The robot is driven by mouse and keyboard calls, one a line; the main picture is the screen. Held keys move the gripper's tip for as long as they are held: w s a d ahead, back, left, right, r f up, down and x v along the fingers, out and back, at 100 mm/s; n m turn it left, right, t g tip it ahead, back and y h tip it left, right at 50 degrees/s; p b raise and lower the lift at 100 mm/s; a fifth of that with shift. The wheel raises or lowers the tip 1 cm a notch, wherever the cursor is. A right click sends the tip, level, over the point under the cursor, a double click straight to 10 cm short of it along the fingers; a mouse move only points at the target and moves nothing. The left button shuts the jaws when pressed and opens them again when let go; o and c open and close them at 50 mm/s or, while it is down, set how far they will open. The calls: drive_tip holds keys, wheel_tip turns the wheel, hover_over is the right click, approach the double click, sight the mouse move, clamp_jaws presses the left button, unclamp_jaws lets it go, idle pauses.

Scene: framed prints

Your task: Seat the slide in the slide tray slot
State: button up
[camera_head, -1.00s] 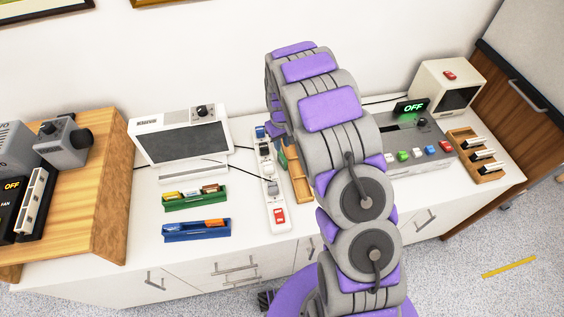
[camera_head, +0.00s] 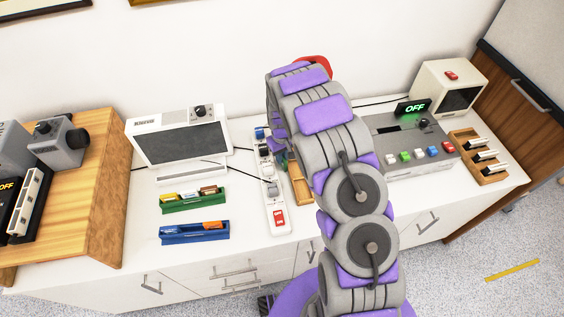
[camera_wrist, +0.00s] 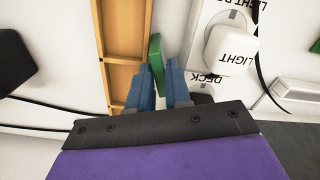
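My gripper (camera_wrist: 163,76) shows in the wrist view with its two blue fingers apart and a gap between them. A thin green piece (camera_wrist: 156,47) stands upright or on edge by the left fingertip; I cannot tell whether they touch, or whether it is the slide. It is beside a wooden compartment tray (camera_wrist: 97,45). In the head view my arm hides most of this wooden tray (camera_head: 301,188) and the gripper. A white slotted strip (camera_head: 26,203), which looks like a slide tray, lies on a black unit at far left. Dark, white-topped pieces (camera_head: 484,155) sit in a wooden rack (camera_head: 493,180) at right.
A white power strip (camera_head: 270,190) lies left of the wooden tray, with a plug (camera_wrist: 231,48) and cables. Green (camera_head: 195,206) and blue (camera_head: 194,239) bins, a white screen box (camera_head: 180,140) and a grey button console (camera_head: 410,165) stand around. The front left counter is clear.

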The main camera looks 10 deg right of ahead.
clamp_jaws()
